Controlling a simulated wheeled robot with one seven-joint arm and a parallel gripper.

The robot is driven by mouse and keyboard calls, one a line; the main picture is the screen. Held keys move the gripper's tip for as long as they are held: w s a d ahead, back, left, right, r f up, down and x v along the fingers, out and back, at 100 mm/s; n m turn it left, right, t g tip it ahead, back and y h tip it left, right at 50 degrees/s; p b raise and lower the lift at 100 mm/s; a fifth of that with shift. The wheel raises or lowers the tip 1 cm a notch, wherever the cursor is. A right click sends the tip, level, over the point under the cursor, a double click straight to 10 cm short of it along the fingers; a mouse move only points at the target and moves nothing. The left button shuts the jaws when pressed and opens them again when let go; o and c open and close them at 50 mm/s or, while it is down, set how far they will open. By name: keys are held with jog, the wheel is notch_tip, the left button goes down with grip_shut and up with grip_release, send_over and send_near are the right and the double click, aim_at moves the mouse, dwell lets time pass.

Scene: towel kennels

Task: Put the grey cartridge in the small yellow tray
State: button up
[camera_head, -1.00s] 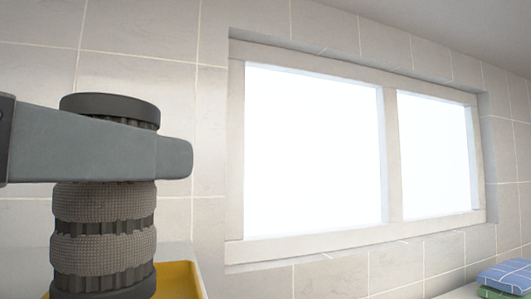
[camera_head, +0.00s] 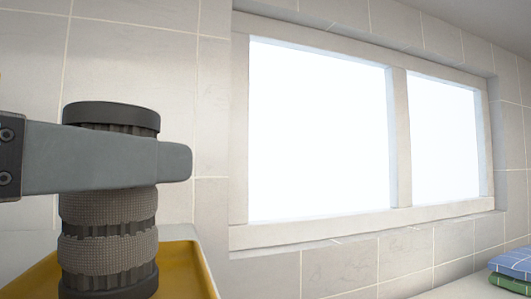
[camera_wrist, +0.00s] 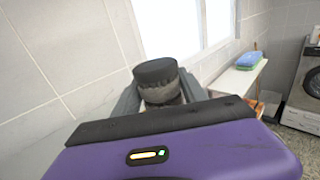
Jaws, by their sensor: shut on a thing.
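The grey cartridge (camera_head: 108,245) is a dark grey ribbed cylinder with textured bands, standing upright in the head view. My gripper (camera_head: 175,161) is shut on its upper part, with one finger crossing in front of it. The wrist view shows the dark cap of the cartridge (camera_wrist: 156,72) between my two fingers. The yellow tray (camera_head: 190,265) shows at the bottom left of the head view, behind and around the cartridge's lower end. The cartridge's base is near the picture's lower edge, so I cannot tell whether it touches the tray floor.
A tiled wall with a bright window (camera_head: 320,130) stands behind. Folded blue and green towels (camera_head: 512,270) lie on a light surface at the right. The wrist view also shows a front-loading machine (camera_wrist: 309,75) at the far right.

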jog(key=shift+f, duration=0.4)
jog(key=o, duration=1.5)
jog(key=b+v, duration=0.3)
jog(key=v, duration=0.5)
